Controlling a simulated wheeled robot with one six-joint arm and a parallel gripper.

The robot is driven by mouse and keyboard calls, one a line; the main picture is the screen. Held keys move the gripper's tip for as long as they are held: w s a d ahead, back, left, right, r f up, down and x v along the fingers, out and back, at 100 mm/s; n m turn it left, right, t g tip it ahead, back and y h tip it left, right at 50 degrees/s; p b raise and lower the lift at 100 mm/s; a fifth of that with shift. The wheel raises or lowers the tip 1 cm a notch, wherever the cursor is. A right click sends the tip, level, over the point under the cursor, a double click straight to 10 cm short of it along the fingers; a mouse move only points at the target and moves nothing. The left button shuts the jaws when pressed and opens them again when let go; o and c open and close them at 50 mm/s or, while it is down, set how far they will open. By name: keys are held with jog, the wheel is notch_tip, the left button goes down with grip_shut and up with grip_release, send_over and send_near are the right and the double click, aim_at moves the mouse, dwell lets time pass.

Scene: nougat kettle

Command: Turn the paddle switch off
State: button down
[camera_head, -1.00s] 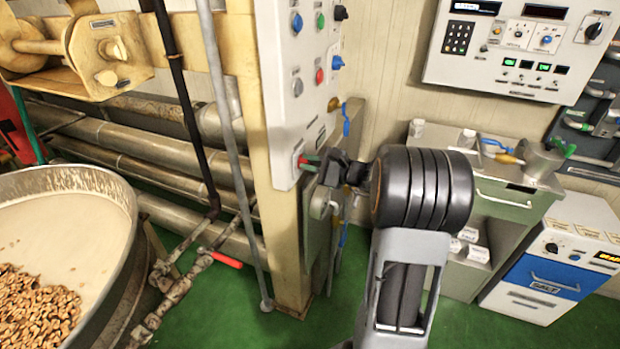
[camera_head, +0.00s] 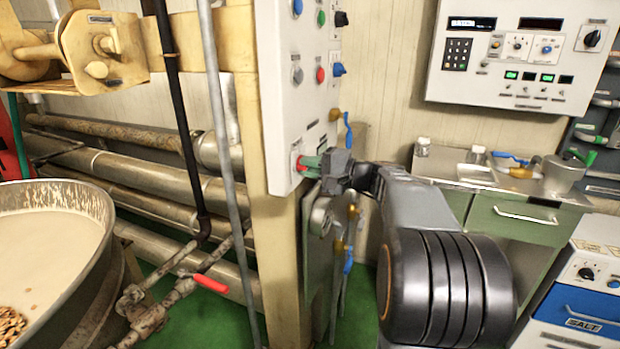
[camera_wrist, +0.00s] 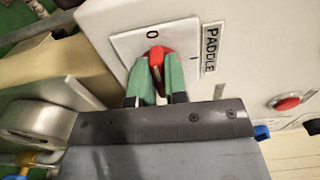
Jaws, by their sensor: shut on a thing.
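The paddle switch is a small red knob (camera_wrist: 157,58) on a pale square plate (camera_wrist: 128,42) beside a PADDLE label (camera_wrist: 211,47). The plate is marked 0 and I. In the head view the switch's red edge (camera_head: 299,163) shows low on the white panel (camera_head: 285,105), mostly hidden by my fingers. My gripper (camera_head: 311,165) reaches it from the right. In the wrist view its green fingertips (camera_wrist: 157,76) are shut on the red knob, one on each side. The knob's top end lies near the 0 mark. Its exact angle is hard to read.
Other buttons and knobs, such as a red button (camera_wrist: 287,103), sit on the same panel. A cream post (camera_head: 262,200) stands left of my arm. A kettle (camera_head: 75,240) is at the left, and a green cabinet (camera_head: 515,225) at the right.

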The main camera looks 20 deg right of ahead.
jog(key=shift+n+b, duration=0.3)
jog(key=shift+n, duration=0.1)
jog(key=c, duration=1.1)
grip_release()
jog(key=shift+c, duration=0.2)
jog(key=p+v, duration=0.1)
jog(key=v, duration=1.2)
jog(key=shift+s+d, duration=0.25)
jog(key=shift+s, duration=0.1)
